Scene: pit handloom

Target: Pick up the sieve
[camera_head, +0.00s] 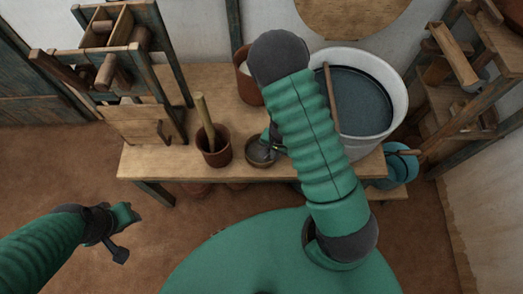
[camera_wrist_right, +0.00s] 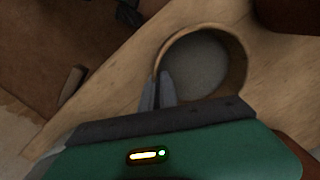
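The sieve (camera_head: 261,152) is a small round piece with a wooden rim and a grey mesh. It lies near the front edge of the wooden bench, right of a brown pot. My right gripper (camera_head: 276,147) is at its right side, partly hidden by my arm. In the right wrist view the sieve (camera_wrist_right: 203,62) shows its mesh, and the fingers (camera_wrist_right: 159,90) are close together with the rim between them. No lift off the bench is visible. My left gripper (camera_head: 122,236) hangs over the floor at left, empty; its finger opening is unclear.
The brown pot (camera_head: 214,150) with a wooden pestle-like stick stands close left of the sieve. A large white tub (camera_head: 398,95) of dark liquid and a brown pot (camera_head: 246,82) stand behind. A wooden frame (camera_head: 150,60) is at left; shelves (camera_head: 440,110) are at right.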

